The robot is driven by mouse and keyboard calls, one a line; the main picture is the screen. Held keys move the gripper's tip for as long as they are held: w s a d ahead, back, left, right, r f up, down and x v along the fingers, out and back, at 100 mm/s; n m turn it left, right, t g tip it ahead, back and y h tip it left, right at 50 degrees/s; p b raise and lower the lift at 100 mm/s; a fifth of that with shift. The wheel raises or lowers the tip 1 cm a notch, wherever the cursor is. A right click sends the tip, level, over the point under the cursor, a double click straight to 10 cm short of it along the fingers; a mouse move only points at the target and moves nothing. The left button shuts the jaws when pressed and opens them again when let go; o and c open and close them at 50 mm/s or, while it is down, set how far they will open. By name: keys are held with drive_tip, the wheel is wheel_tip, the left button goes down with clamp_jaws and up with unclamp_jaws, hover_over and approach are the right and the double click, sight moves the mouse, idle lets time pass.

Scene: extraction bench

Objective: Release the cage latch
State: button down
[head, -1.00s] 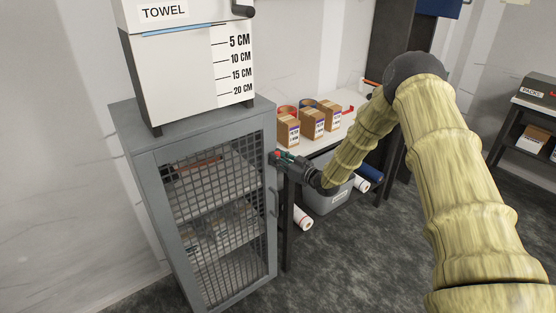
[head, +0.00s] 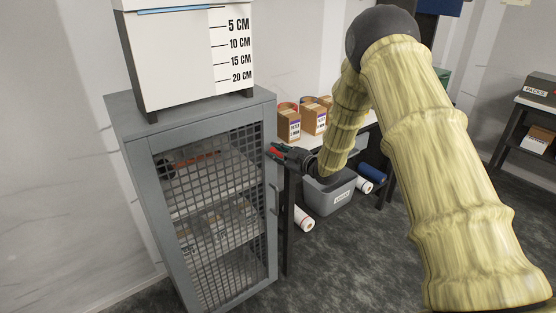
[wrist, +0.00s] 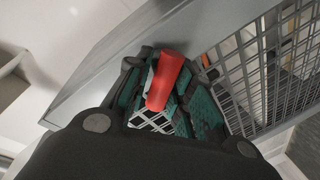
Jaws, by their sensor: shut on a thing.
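The grey cage cabinet (head: 133,150) with its mesh door stands at left centre in the head view. The red latch handle (head: 276,153) is at the upper right edge of the door. It also shows in the wrist view (wrist: 165,80), lying between the teal finger pads. My gripper (head: 279,152) is shut on this handle, reaching in from the right; its fingers also show in the wrist view (wrist: 160,95). The door looks closed, with its grey pull handle (head: 273,198) below the latch. The latch's base is hidden by the fingers.
A white towel box (head: 175,60) stands on the cabinet. To the right, a bench carries several cartons (head: 289,122). A grey bin (head: 329,195) and paper rolls (head: 303,219) are below. Open floor (head: 370,265) lies in front.

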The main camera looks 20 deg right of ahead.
drive_tip(key=n+b, duration=0.1)
drive_tip(key=b, duration=0.1)
drive_tip(key=f+n+h+b, duration=0.1)
drive_tip(key=n+b, duration=0.1)
drive_tip(key=a+n+b, duration=0.1)
drive_tip(key=n+b, duration=0.1)
drive_tip(key=b, duration=0.1)
drive_tip(key=shift+s+f+h, duration=0.2)
drive_tip(key=shift+f+h, duration=0.1)
drive_tip(key=shift+f, duration=0.05)
drive_tip(key=n+h+b, duration=0.1)
drive_tip(key=n+b, duration=0.2)
drive_tip(key=shift+b, duration=0.4)
drive_tip(key=shift+n, duration=0.3)
drive_tip(key=c, duration=1.6)
unclamp_jaws()
drive_tip(key=shift+o, duration=1.4)
drive_tip(key=shift+w, duration=0.15)
drive_tip(key=shift+d+r, duration=0.2)
drive_tip(key=shift+r, duration=0.05)
drive_tip(key=v, duration=1.2)
drive_tip(key=shift+a+f, duration=0.1)
